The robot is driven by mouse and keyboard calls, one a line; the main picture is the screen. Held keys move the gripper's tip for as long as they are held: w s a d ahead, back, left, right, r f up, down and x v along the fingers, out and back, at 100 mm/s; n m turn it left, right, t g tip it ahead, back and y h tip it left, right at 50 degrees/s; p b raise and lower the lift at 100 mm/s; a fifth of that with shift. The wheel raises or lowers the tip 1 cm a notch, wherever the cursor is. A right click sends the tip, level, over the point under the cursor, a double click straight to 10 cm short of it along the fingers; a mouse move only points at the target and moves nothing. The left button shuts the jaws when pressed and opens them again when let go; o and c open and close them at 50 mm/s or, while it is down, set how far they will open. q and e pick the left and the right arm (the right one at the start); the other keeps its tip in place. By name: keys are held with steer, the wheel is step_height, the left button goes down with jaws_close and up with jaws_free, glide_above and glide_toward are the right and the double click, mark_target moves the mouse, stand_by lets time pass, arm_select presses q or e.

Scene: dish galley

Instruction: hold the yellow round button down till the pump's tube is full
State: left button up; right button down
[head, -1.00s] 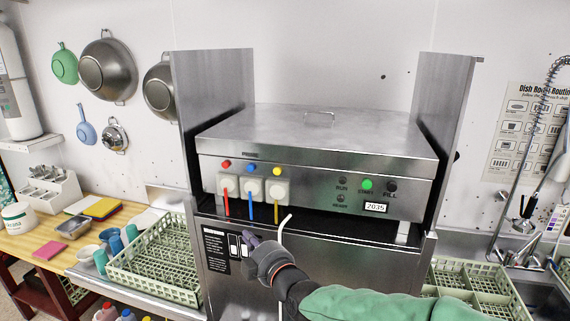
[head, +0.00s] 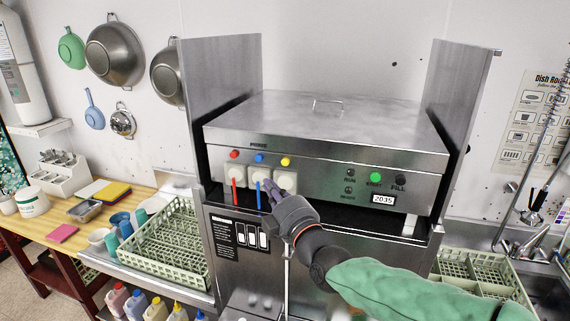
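The yellow round button (head: 285,162) sits on the dishwasher's front panel, at the right end of a row with a red button (head: 234,155) and a blue button (head: 259,158). Below it is a pale pump block (head: 285,180). The tube under that block is hidden behind my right gripper, so its fill cannot be seen. My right gripper (head: 271,186) is in front of the pumps, below and left of the yellow button and apart from it. Its fingers look close together, but whether they are fully shut is unclear. My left gripper is out of view.
Steel side walls (head: 222,110) flank the machine. A green dish rack (head: 165,265) stands left, another (head: 470,272) right.

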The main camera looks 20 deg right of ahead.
mark_target(285, 162)
steer(key=w+d+b, duration=0.3)
steer(key=w+d, duration=0.1)
steer(key=w, duration=0.3)
steer(key=shift+d, duration=0.35)
steer(key=shift+f, duration=0.1)
stand_by(1.2)
steer(key=shift+w+d+b, duration=0.2)
steer(key=shift+w+b, duration=0.15)
steer(key=shift+b, duration=0.2)
